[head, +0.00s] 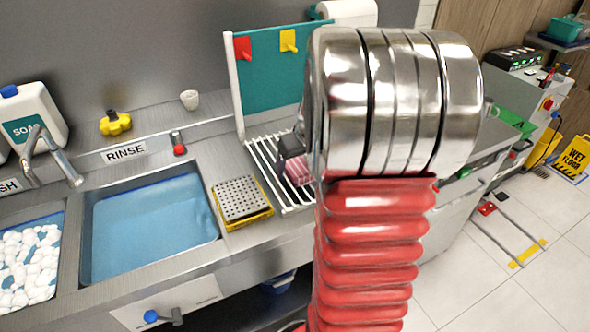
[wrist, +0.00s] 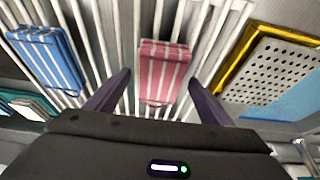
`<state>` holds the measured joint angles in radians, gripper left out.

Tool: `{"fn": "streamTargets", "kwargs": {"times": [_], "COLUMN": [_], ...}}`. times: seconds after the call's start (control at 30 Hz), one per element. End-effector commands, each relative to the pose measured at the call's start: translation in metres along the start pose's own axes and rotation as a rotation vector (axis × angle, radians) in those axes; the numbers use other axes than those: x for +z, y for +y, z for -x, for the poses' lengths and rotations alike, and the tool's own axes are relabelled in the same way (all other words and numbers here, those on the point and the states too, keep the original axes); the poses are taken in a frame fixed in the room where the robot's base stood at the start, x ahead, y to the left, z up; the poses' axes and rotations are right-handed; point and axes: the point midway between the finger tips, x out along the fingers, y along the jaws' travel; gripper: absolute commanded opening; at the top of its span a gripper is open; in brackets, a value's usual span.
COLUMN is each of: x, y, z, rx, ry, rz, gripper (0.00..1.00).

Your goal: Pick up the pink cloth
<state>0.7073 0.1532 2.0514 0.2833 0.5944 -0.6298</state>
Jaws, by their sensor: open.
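The pink cloth (wrist: 163,73), folded and striped with white, lies on the white wire rack (wrist: 112,20) in the wrist view. It sits between and just beyond the two fingers of my gripper (wrist: 160,88), which is open and empty. In the head view the pink cloth (head: 299,171) shows in part on the rack (head: 262,150), beside the dark end of my gripper (head: 290,150). My arm hides much of the rack's right side there. I cannot tell whether a finger touches the cloth.
A blue striped cloth (wrist: 48,58) lies on the rack to the left. A perforated metal plate in a yellow tray (head: 243,199) stands between the rack and the rinse basin (head: 150,228).

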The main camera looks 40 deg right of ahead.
Motion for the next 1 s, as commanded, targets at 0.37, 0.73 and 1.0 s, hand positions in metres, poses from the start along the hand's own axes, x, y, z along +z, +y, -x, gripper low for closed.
{"fn": "streamTargets", "kwargs": {"times": [0.37,0.73,1.0], "x": [-0.0001,-0.0002,-0.0016], "y": [-0.0001,-0.0002,-0.0001], "z": [0.0001,0.0002,0.0032], "rx": [0.0,0.0,0.0], "ry": [0.0,0.0,0.001], "rz": [0.0,0.0,0.0], "gripper": [0.53,0.31,0.3]}}
